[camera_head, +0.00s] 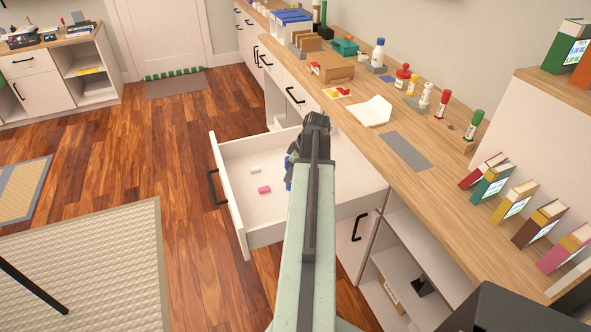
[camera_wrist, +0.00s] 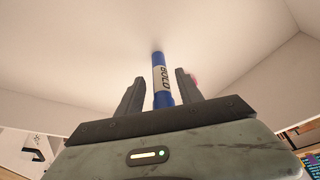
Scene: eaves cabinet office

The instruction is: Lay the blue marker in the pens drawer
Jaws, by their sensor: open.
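The blue marker (camera_wrist: 161,82), with a white "BOLD" label, is between the spread fingers of my gripper (camera_wrist: 160,92) in the wrist view. There is a gap beside it at each finger. Its far end meets the white drawer floor, with a faint shadow there. The open drawer (camera_head: 232,188) is pulled out from under the counter in the head view. My gripper (camera_head: 291,168) is down inside it, mostly hidden by my arm. A small blue patch beside my arm seems to be the marker.
A pink eraser (camera_head: 264,190) and a white eraser (camera_head: 255,169) lie in the drawer's left part. Open shelves (camera_head: 410,262) are at the right.

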